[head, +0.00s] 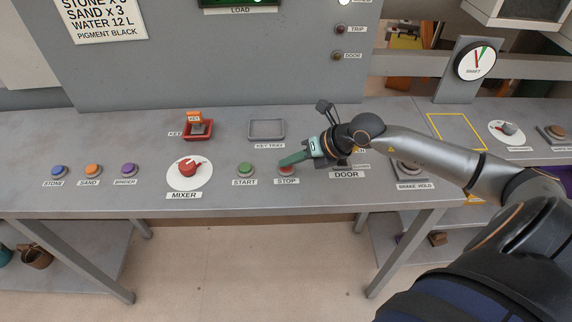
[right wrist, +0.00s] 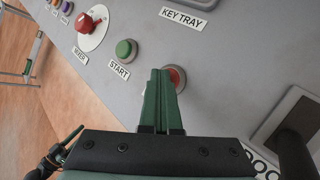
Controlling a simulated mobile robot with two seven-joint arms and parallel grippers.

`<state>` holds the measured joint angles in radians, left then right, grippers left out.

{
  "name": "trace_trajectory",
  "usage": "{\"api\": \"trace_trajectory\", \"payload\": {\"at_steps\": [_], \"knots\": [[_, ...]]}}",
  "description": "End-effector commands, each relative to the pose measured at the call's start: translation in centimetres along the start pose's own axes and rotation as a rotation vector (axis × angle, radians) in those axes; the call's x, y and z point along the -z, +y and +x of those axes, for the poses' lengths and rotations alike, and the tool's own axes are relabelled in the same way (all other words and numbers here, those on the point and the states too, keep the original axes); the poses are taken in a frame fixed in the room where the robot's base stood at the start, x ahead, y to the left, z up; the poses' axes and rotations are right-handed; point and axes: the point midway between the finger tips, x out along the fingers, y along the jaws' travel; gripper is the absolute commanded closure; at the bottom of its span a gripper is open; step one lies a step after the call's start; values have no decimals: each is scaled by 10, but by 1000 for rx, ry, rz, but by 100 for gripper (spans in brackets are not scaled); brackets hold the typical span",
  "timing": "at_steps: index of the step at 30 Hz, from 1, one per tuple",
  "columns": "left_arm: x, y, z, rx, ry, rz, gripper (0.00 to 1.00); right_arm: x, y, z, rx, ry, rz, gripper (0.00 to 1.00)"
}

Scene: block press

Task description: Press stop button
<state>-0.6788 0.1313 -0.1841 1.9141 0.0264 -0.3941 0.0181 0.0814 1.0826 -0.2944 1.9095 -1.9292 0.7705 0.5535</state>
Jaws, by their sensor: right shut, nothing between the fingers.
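The red stop button (head: 287,170) sits on the grey console above its STOP label, right of the green start button (head: 245,169). In the right wrist view the red button (right wrist: 177,77) shows partly behind my fingertips. My right gripper (head: 283,162) is shut and empty, with its green fingers pointing at the stop button. Its tips (right wrist: 160,74) overlap the button's left side in the wrist view. I cannot tell whether they touch it. The green start button (right wrist: 125,48) is also in the wrist view.
The red mixer knob (head: 189,168) is left of the start button. Stone, sand (head: 92,170) and binder buttons are farther left. A key switch (head: 197,129) and an empty key tray (head: 266,130) are behind. The brake hold control (head: 411,168) lies under my right arm.

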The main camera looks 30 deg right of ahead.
Motion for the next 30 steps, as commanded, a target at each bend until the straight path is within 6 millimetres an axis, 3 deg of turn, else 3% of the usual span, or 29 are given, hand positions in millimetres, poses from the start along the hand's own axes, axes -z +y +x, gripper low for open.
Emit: {"api": "trace_trajectory", "payload": {"at_steps": [30], "knots": [[15,1,-14,0,0,0,50,-12,12,-17,1,1,0,100]]}}
